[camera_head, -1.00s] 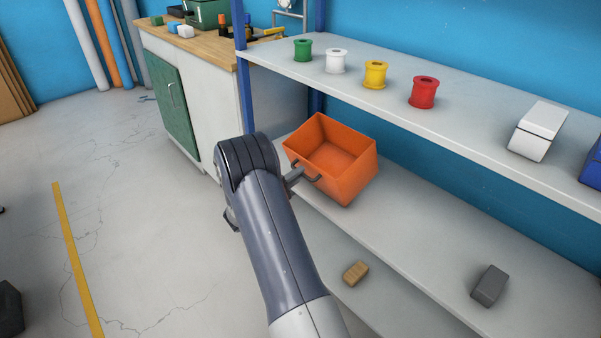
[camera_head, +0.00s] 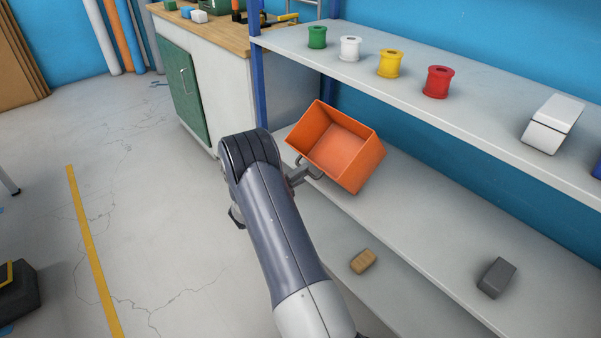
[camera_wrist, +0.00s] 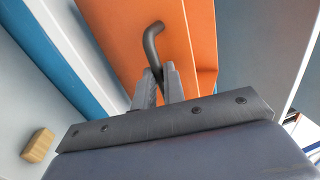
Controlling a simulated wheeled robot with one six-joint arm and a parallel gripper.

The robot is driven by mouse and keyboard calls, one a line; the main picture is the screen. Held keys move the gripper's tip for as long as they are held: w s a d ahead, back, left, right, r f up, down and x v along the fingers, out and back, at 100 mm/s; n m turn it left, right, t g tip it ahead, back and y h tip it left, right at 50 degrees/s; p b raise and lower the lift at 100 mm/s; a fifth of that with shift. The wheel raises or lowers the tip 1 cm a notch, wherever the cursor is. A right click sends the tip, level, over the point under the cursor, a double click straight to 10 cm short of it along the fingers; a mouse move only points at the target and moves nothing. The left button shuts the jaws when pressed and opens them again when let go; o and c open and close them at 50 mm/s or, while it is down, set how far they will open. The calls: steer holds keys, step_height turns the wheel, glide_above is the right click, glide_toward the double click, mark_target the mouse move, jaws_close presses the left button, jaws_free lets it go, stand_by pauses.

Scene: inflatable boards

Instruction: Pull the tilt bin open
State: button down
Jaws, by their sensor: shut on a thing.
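The orange tilt bin (camera_head: 347,152) is on the middle shelf, tipped forward with its open top facing out toward the head camera. Its dark bar handle (camera_head: 309,172) sits on the front face, beside my gripper. In the wrist view the bent handle (camera_wrist: 152,45) runs down between my fingers against the orange bin front (camera_wrist: 185,30). My gripper (camera_wrist: 158,75) is shut on the handle. In the head view my own arm hides most of the gripper. The bin looks empty.
Green, white, yellow and red spools (camera_head: 437,82) stand on the upper shelf (camera_head: 480,110), with a white box (camera_head: 552,124) to their right. A grey block (camera_head: 496,277) lies right of the bin and a tan block (camera_head: 363,261) lies below. The floor (camera_head: 170,210) at left is mostly clear.

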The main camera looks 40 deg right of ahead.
steer(key=c, duration=1.7)
jaws_free()
steer(key=shift+s+d+f, duration=0.1)
steer(key=shift+d+f, duration=0.15)
steer(key=shift+f, duration=0.1)
steer(key=shift+c, duration=0.2)
steer(key=shift+o, duration=1.2)
steer(key=shift+r, duration=0.15)
steer(key=w+p+v, duration=0.1)
steer(key=v, duration=0.9)
steer(key=shift+s+a+p, duration=0.4)
steer(key=shift+a, duration=0.05)
steer(key=s+b+x, duration=0.1)
steer(key=x, duration=1)
steer(key=shift+w+r+b, duration=0.15)
steer(key=shift+w+b, duration=0.25)
steer(key=shift+w, duration=0.05)
